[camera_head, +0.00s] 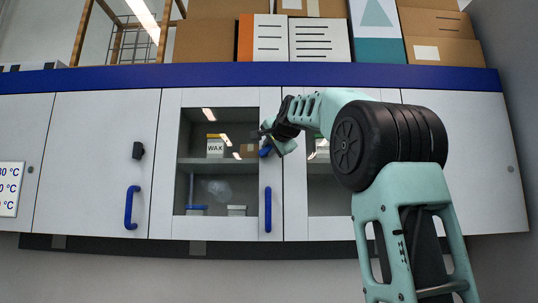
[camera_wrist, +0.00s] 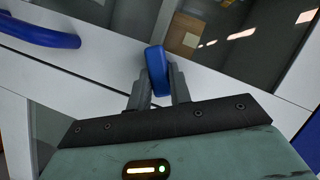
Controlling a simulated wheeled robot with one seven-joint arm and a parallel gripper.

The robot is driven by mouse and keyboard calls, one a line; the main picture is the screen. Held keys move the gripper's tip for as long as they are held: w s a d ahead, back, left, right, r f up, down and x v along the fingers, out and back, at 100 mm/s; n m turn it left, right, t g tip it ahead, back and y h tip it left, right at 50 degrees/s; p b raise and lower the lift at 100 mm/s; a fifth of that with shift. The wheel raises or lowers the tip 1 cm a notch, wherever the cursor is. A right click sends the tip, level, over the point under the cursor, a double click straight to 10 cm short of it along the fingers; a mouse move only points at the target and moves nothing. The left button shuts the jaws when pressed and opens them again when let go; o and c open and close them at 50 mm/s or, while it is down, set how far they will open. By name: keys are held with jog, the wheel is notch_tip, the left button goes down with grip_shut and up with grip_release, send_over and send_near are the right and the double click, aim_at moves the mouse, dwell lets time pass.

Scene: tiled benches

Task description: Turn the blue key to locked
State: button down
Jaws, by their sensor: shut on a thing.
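The blue key (camera_head: 265,151) is on the frame of the glass-fronted cabinet door (camera_head: 272,108), above that door's blue handle (camera_head: 268,210). My gripper (camera_head: 271,140) is at the key, reaching in from the right. In the wrist view the blue key (camera_wrist: 157,70) is between the two grey fingers of my gripper (camera_wrist: 162,84), which are shut on it. The key's long side points away from my palm. Its shaft and any lock markings are hidden. The blue handle also shows at the upper left of the wrist view (camera_wrist: 38,32).
Behind the glass are a WAX box (camera_head: 215,147) and small containers (camera_head: 237,210). A solid door (camera_head: 97,165) with a blue handle (camera_head: 131,208) and a dark knob (camera_head: 138,151) is to the left. Boxes (camera_head: 320,40) stand on top. My arm covers part of the right-hand glass door.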

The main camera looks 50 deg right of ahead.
jog(key=m+b, duration=0.1)
jog(key=m+t+b, duration=0.1)
jog(key=m, duration=0.1)
jog(key=m+t+b, duration=0.1)
jog(key=m, duration=0.1)
jog(key=shift+s+d+f+b, duration=0.1)
jog(key=shift+s+f+b, duration=0.05)
jog(key=shift+f+b, duration=0.25)
jog(key=shift+r+m, duration=0.1)
jog(key=shift+m, duration=0.2)
jog(key=c, duration=1.3)
grip_release()
jog(key=b+v, duration=0.2)
jog(key=v, duration=0.3)
jog(key=b+v, duration=0.2)
jog(key=v, duration=0.4)
jog(key=b+v, duration=0.2)
jog(key=v, duration=0.4)
jog(key=shift+s+a+f, duration=0.15)
jog(key=shift+a+f, duration=0.05)
jog(key=shift+f, duration=0.3)
